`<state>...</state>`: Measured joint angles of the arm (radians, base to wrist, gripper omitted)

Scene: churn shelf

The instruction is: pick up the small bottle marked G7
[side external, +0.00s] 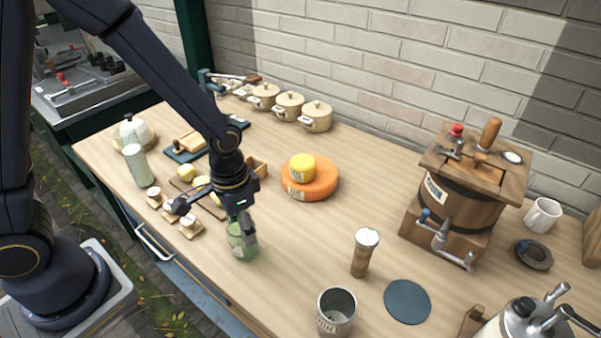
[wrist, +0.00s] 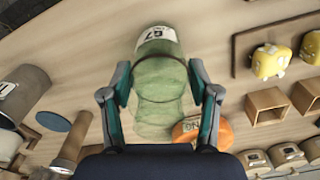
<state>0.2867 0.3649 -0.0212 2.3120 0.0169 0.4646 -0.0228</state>
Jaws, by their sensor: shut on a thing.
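The small bottle marked G7 is green and translucent; it stands on the wooden table in the side external view (side external: 241,243), near the front edge. In the wrist view the bottle (wrist: 158,80) lies between my fingers, with its white G7 label facing the camera. My gripper (side external: 246,222) points down over the bottle from above. In the wrist view my gripper (wrist: 160,97) has one finger on each side of the bottle and is shut on it. The bottle's top is partly hidden by the fingers in the side external view.
An orange round block (side external: 318,182) with a yellow one on top sits behind. A grey metal cup (side external: 337,312), a brown shaker (side external: 363,255) and a wooden churn (side external: 455,205) stand to the right. Small wooden blocks (side external: 190,229) and a pale green bottle (side external: 138,168) are left.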

